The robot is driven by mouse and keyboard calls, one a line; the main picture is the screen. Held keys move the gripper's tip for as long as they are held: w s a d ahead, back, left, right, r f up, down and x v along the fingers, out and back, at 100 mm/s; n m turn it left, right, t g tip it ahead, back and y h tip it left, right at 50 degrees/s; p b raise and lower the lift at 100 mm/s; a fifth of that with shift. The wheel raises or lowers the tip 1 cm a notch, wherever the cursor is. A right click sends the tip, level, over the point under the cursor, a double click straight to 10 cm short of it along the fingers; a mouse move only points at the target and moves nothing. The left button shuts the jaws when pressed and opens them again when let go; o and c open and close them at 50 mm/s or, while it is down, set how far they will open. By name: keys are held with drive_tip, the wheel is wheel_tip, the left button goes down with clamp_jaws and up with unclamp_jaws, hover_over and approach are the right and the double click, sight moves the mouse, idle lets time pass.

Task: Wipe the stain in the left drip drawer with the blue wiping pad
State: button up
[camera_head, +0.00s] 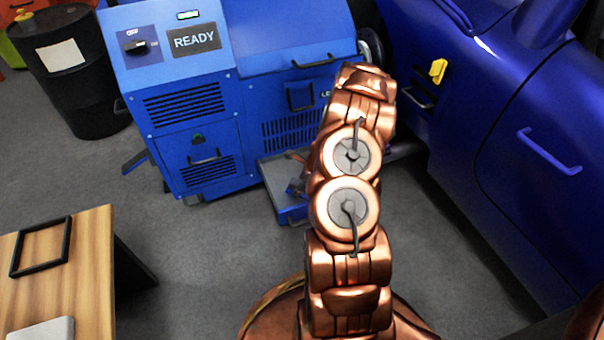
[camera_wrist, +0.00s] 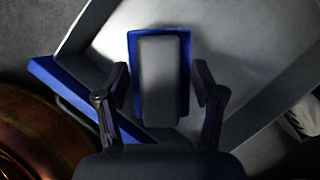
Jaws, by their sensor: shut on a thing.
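The left drip drawer (camera_head: 272,172) is pulled out low on the front of the blue machine. In the wrist view its grey floor (camera_wrist: 110,40) and blue front wall (camera_wrist: 65,90) show. My gripper (camera_wrist: 160,82) is shut on the blue wiping pad (camera_wrist: 185,62), with a finger on each side of its grey block. The pad is over the drawer floor; I cannot tell whether it touches. No stain is clearly visible. In the head view my arm hides much of the drawer and most of the gripper.
The blue machine (camera_head: 190,105) with a READY display stands behind the drawer. A blue car (camera_head: 520,120) is close on the right. A wooden table (camera_head: 85,265) is at lower left, a black drum (camera_head: 75,85) at back left. Grey floor (camera_head: 205,245) between is clear.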

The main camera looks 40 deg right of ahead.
drive_tip(key=shift+r+p, duration=1.75)
drive_tip(key=shift+r, duration=0.15)
drive_tip(key=shift+w, duration=0.1)
